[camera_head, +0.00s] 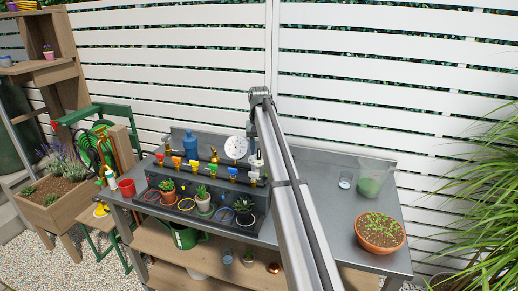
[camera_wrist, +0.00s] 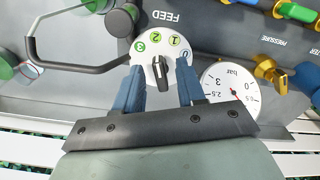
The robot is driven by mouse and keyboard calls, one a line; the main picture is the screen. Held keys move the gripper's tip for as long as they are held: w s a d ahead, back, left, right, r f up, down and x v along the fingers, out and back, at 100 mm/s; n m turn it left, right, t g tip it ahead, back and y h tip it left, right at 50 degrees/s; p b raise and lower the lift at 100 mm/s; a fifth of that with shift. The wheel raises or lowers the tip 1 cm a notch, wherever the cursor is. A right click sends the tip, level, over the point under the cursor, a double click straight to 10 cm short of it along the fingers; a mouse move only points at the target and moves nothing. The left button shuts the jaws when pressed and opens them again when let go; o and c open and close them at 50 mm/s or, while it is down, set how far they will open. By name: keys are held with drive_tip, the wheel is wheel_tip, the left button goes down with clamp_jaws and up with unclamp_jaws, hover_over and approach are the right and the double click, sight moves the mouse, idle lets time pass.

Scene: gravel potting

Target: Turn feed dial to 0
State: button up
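The feed dial (camera_wrist: 175,62) is a round white plate with a dark knob (camera_wrist: 161,72) at its middle, under the word FEED. Green and yellow marks 3, 2 and 1 sit around its rim; a blue mark is partly hidden by the right finger. I cannot tell which mark the knob points to. My gripper (camera_wrist: 159,80) is open, its two blue fingers apart on either side of the knob, with visible gaps. In the head view my arm hides the feed dial.
A white pressure gauge (camera_wrist: 230,88) is close to the right finger, with a brass valve (camera_wrist: 268,70) beyond it. A dark bent handle (camera_wrist: 75,65) lies left of the dial. In the head view, small potted plants (camera_head: 203,199) and coloured valves (camera_head: 193,165) line the metal bench (camera_head: 325,215).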

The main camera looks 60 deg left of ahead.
clamp_jaws()
idle(0.3)
drive_tip(key=shift+m, duration=0.3)
drive_tip(key=m, duration=0.3)
drive_tip(key=shift+m, duration=0.4)
drive_tip(key=m, duration=0.3)
drive_tip(key=shift+s+a+m, duration=0.1)
drive_tip(key=shift+a+m, duration=0.05)
drive_tip(key=shift+m, duration=0.15)
drive_tip(key=m, duration=0.4)
drive_tip(key=shift+a, duration=0.1)
drive_tip(key=shift+m, duration=2.1)
